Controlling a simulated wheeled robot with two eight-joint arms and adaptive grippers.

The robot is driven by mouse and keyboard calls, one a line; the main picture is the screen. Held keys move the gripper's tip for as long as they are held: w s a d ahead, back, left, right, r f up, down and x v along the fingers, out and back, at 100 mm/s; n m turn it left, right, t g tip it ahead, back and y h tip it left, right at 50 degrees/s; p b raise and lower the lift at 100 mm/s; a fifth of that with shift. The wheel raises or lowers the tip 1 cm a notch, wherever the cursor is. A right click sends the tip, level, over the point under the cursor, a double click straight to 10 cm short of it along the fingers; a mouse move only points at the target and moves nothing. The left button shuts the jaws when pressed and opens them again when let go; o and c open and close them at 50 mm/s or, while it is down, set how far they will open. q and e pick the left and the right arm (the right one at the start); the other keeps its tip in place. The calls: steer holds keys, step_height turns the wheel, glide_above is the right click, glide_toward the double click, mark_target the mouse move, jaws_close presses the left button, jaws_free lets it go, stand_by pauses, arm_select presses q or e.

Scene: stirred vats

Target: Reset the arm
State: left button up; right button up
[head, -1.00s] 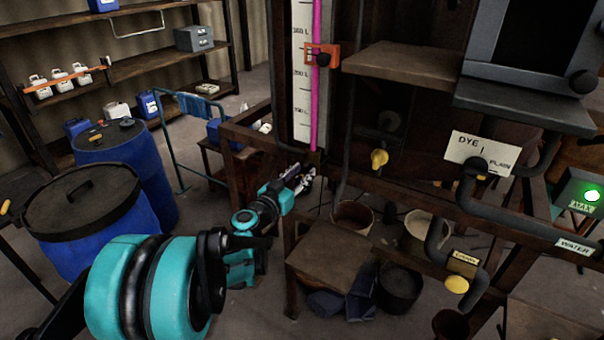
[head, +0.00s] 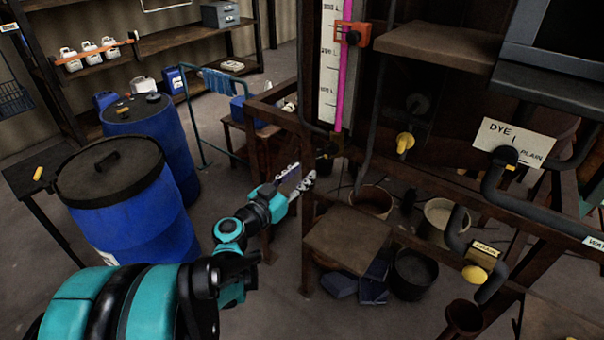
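My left arm comes in from the lower left, teal and black. My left gripper (head: 303,177) is held in the air in front of the brown frame, left of the low brown shelf (head: 346,240). Its two fingers show slightly apart, with nothing visible between them. My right arm and gripper are not in view.
Two blue drums (head: 128,215) with dark lids stand at the left. The brown frame (head: 275,115) carries a gauge with a magenta column (head: 342,65), pipes, a yellow knob (head: 405,142) and a DYE/PLAIN sign (head: 514,140). Buckets stand beneath. Floor between drums and frame is clear.

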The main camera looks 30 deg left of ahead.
arm_select(q)
steer(key=s+d+f+m+g+h, duration=0.1)
steer(key=s+d+f+g, duration=0.2)
steer(key=d, duration=0.5)
steer(key=s+d+f+g+h, duration=0.2)
steer(key=s+d+f+g, duration=0.15)
steer(key=d, duration=0.45)
steer(key=s+f+n+g+y, duration=0.1)
steer(key=s+f+g+y, duration=0.3)
steer(key=s, duration=0.6)
steer(key=shift+s+d+f+n+y, duration=0.15)
steer(key=shift+s+f+n+y, duration=0.15)
steer(key=shift+s+f+n, duration=0.1)
